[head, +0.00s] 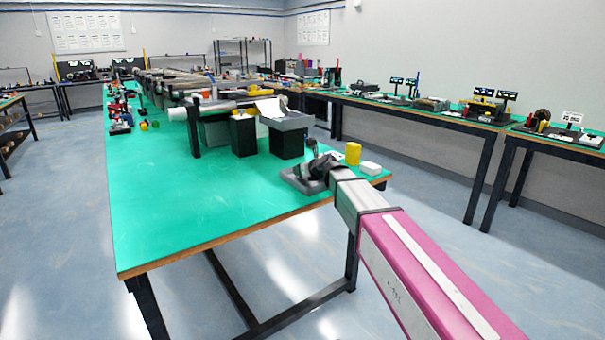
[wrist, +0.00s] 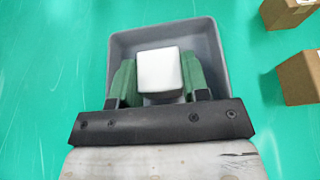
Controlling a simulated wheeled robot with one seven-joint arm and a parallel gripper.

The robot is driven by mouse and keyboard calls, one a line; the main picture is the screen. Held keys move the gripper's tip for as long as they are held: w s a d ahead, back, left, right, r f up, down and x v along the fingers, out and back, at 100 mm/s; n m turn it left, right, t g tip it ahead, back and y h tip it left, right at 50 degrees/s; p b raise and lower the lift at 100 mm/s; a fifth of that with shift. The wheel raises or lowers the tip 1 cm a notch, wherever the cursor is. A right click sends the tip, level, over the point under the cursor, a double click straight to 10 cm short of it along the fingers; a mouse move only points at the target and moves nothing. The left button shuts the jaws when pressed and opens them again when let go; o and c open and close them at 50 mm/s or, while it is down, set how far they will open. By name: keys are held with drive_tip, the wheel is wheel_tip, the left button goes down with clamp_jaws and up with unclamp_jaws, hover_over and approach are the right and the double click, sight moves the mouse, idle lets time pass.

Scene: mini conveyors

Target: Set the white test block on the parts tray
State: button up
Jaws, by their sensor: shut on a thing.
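The white test block (wrist: 158,68) is between the two green fingers of my gripper (wrist: 157,82) in the wrist view. My gripper is shut on it. The grey parts tray (wrist: 222,48) is directly below and around the block in that view. I cannot tell whether the block touches the tray floor. In the head view, the tray (head: 292,181) sits near the right front part of the green table, with my dark gripper (head: 321,167) over it. The held block is hidden there.
A yellow cylinder (head: 353,153) and a white box (head: 370,168) stand right of the tray. Brown boxes (wrist: 302,78) are at the right in the wrist view. Black stands (head: 243,134) and a conveyor are behind. The green tabletop (head: 190,200) is clear to the left.

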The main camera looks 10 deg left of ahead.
drive_tip(key=shift+f, duration=0.6)
drive_tip(key=shift+f, duration=0.1)
drive_tip(key=o, duration=0.9)
drive_tip(key=shift+o, duration=0.2)
drive_tip(key=v, duration=1.2)
